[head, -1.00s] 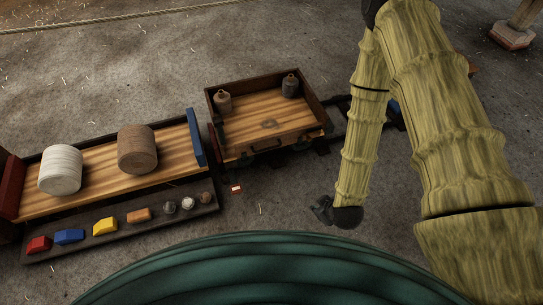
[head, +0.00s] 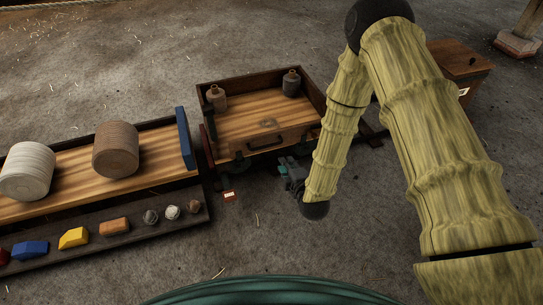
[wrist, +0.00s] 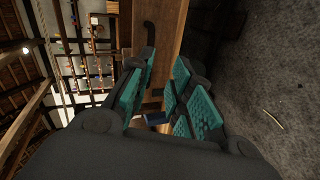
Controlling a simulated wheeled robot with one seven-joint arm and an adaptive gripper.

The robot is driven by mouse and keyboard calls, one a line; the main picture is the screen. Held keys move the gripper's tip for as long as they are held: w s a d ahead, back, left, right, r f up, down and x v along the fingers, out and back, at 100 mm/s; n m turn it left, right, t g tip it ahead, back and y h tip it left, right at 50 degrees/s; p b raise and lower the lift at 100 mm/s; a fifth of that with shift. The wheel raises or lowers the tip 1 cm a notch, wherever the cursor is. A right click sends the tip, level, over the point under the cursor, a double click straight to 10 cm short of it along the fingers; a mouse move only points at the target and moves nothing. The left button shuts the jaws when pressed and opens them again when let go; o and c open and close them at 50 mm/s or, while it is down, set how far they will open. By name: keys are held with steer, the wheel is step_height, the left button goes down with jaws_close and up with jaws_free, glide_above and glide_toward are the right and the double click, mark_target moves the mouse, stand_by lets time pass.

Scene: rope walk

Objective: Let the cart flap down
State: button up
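The cart (head: 208,142) stands in the middle of the head view, with a plank floor inside dark walls. Its near side is a wooden flap (head: 288,139), which stands up and carries a dark handle. My gripper (head: 285,170) is just in front of and below the flap's right part, apart from the handle. In the wrist view, my gripper (wrist: 159,82) has teal pads spread apart with nothing between them. The flap (wrist: 170,32) and its dark handle (wrist: 149,35) show just beyond the fingertips. The flap's lower edge is partly hidden in the head view.
Two jugs (head: 217,97) (head: 291,82) stand at the cart's back. Another wagon to the left holds a white coil (head: 28,172) and a brown coil (head: 116,150). Its front ledge bears coloured blocks (head: 74,238). A wooden box (head: 461,66) stands right. Floor in front is clear.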

mark_target(272, 144)
steer(key=shift+w+a+f+n+t+b, duration=0.3)
steer(key=shift+w+a+b, duration=0.7)
steer(key=shift+w, duration=1.15)
steer(key=shift+w+a+f+n+t+b, duration=0.1)
steer(key=shift+w+a+f+n+b, duration=0.4)
steer(key=shift+w+b, duration=1.25)
steer(key=shift+w+a+f+n+t+b, duration=0.2)
steer(key=shift+w+a+f+b, duration=0.65)
steer(key=shift+w, duration=1.65)
steer(key=shift+a+r, duration=0.15)
steer(key=shift+r, duration=0.1)
jaws_close()
